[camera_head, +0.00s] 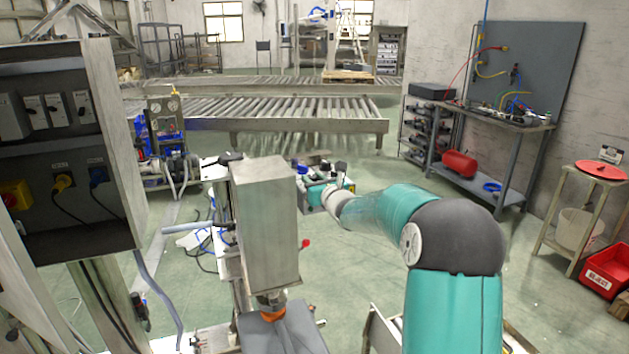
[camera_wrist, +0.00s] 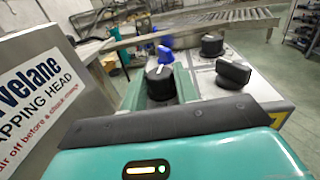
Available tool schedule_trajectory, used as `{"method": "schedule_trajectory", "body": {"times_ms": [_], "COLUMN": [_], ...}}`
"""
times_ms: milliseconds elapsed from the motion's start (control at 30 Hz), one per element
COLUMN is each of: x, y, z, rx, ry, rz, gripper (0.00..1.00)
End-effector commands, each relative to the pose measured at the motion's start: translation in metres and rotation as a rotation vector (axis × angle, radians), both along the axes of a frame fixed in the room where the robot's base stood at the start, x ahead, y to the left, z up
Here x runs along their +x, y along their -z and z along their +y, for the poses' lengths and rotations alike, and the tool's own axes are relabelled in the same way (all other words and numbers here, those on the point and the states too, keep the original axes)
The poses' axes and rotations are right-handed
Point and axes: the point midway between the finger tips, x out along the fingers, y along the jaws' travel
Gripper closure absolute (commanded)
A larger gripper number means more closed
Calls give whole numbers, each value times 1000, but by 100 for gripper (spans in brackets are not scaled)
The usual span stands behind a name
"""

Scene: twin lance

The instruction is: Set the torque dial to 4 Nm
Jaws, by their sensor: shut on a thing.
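In the wrist view, a black knob (camera_wrist: 160,86) with a white pointer line stands on a grey-topped panel (camera_wrist: 200,80). My gripper (camera_wrist: 161,92) is shut on this knob, with teal parts on either side of it; its fingertips are mostly hidden behind my own housing. A blue knob (camera_wrist: 165,55) shows just behind. Two more black knobs, one farther back (camera_wrist: 212,45) and one to the right (camera_wrist: 233,71), are apart from my gripper. No scale numbers or Nm marks can be read. In the head view, the panel box (camera_head: 312,194) is small and partly hidden by my arm.
A steel tapping head (camera_wrist: 45,95) with a printed label stands close on the left; its tall housing (camera_head: 266,215) is also near my arm in the head view. A roller conveyor (camera_head: 270,112) lies behind. A workbench (camera_head: 490,115) stands at the right, with open floor before it.

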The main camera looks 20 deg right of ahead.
Motion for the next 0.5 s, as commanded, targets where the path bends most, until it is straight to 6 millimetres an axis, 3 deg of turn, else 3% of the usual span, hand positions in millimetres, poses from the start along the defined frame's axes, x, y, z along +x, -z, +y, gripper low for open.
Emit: {"method": "schedule_trajectory", "body": {"times_ms": [67,500], "x": [1,1], "y": [2,5], "z": [8,10], "rx": [0,-1], "ry": [24,178], "rz": [5,10], "gripper": [93,93]}}
